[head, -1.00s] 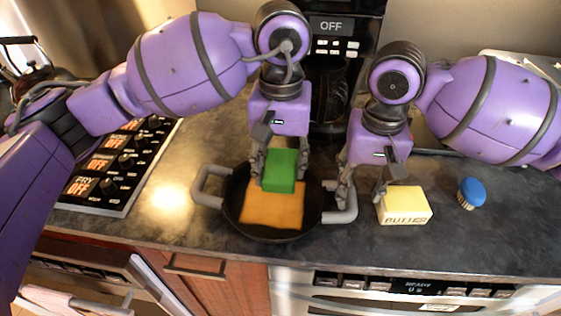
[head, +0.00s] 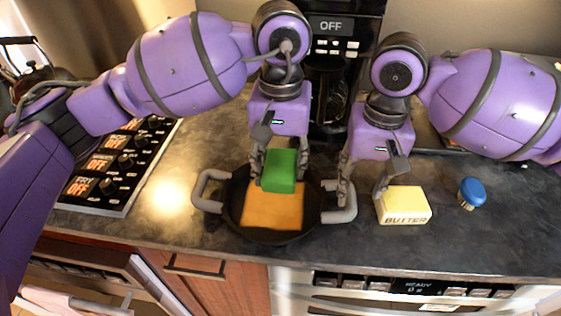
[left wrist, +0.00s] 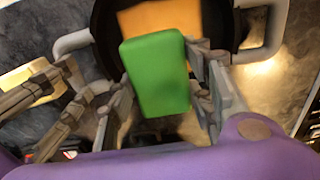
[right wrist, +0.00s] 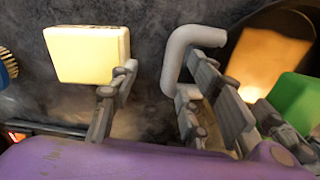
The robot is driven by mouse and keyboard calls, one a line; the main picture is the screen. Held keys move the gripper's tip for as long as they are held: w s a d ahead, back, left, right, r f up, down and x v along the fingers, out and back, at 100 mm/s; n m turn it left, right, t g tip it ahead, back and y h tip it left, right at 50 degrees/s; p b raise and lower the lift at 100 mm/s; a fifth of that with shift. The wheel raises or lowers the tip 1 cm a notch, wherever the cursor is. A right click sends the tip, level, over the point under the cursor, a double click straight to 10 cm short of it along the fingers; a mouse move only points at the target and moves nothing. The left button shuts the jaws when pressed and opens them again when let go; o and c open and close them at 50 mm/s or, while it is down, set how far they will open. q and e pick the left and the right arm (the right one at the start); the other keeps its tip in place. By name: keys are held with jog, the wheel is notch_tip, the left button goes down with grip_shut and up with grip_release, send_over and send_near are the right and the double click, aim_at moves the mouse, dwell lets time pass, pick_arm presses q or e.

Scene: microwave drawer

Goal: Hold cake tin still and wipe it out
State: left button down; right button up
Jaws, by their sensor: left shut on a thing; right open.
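The cake tin (head: 233,215) is a dark round pan with grey loop handles, standing on the counter. A flat orange patch (head: 270,212) covers much of its floor. My left gripper (head: 278,180) is shut on a green sponge (head: 281,170) over the tin's back part; the sponge also shows in the left wrist view (left wrist: 157,75). I cannot tell whether it touches the tin floor. My right gripper (head: 362,196) is open at the tin's right handle (head: 345,214). In the right wrist view the handle (right wrist: 178,60) lies beside the right-hand finger, not clamped.
A butter block (head: 404,205) sits just right of my right gripper, close to its outer finger. A blue-topped brush (head: 472,192) stands further right. The counter's front edge is close to the tin.

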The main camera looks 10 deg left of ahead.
jog(key=shift+f, duration=0.15)
jog(key=shift+s+f, duration=0.1)
jog(key=shift+f, duration=1.55)
jog(key=shift+d+f, duration=0.1)
grip_shut()
jog(key=shift+c, duration=0.3)
grip_release()
